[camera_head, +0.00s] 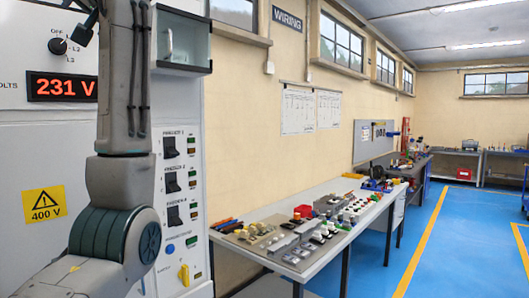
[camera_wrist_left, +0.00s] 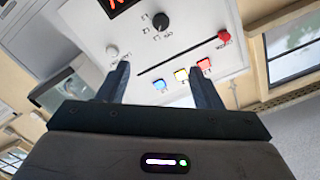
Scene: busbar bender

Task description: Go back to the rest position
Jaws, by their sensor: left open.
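My left arm rises at the left of the head view, in front of a light grey electrical cabinet (camera_head: 40,140). A dark part of my left gripper (camera_head: 84,28) shows at the top left, near a black selector knob (camera_head: 58,46). In the left wrist view my left gripper (camera_wrist_left: 160,72) has its two dark fingers spread apart, with nothing between them but the panel behind. That white control panel (camera_wrist_left: 190,42) carries a black knob (camera_wrist_left: 161,21) and red, yellow and blue buttons. I cannot tell the fingers' distance from it. My right gripper is not in view.
The cabinet has a red 231 V display (camera_head: 62,87), a yellow 400 V sign (camera_head: 43,204) and black breakers (camera_head: 171,181). A workbench (camera_head: 335,245) with several electrical parts runs along the wall. Blue floor (camera_head: 455,235) is clear at the right.

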